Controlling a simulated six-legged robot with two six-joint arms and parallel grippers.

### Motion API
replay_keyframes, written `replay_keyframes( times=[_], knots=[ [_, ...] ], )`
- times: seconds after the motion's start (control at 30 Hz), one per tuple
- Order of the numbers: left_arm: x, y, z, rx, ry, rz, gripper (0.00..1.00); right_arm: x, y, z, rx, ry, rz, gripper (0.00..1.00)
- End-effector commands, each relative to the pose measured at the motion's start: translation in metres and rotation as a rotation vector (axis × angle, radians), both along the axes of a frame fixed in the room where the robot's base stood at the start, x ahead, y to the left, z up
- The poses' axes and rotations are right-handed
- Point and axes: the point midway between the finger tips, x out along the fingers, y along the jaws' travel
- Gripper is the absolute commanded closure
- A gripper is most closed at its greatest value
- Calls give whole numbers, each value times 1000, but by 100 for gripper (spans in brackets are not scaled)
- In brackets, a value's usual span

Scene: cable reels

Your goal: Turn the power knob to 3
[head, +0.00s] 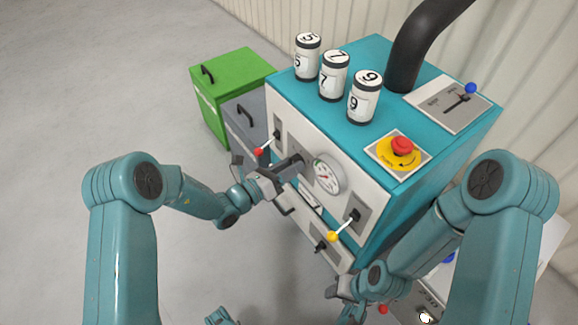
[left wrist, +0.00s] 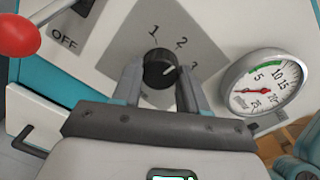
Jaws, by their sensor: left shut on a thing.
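The black power knob (left wrist: 158,70) sits on a grey plate (left wrist: 205,35) marked 1, 2 and 3. In the left wrist view its white mark points right, roughly toward the 3. My left gripper (left wrist: 160,88) is shut on the knob, one finger on each side. In the head view, my left gripper (head: 284,171) reaches the front panel of the teal machine (head: 375,205), and the knob (head: 298,159) shows just past its fingers. My right gripper (head: 347,296) is low in front of the machine, partly hidden, and its jaws are unclear.
A round gauge (head: 328,176) is right of the knob. A red-tipped lever (head: 259,151) is to its left, a yellow-tipped lever (head: 333,236) lower right. On top stand three numbered canisters (head: 334,76) and a red emergency button (head: 401,146). Green (head: 232,80) and grey boxes stand behind left.

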Motion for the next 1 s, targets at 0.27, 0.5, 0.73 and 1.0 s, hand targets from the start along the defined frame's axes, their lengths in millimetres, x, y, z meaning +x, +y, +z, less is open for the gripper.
replay_keyframes(
  times=[0.27, 0.5, 0.73, 1.0],
  knots=[
    [0, 1, -1, 141, -194, 2, 88, 0, 0, -1, 0, 0, 0, 57],
    [0, 1, -1, 264, -363, 0, 88, 0, 0, -2, 0, -1, -1, 57],
    [0, 1, -2, 357, -490, 0, 88, 1, -1, -4, 0, -1, -3, 57],
    [0, 1, -2, 421, -579, 0, 88, 1, -1, -6, 0, -1, -5, 57]
  ],
)
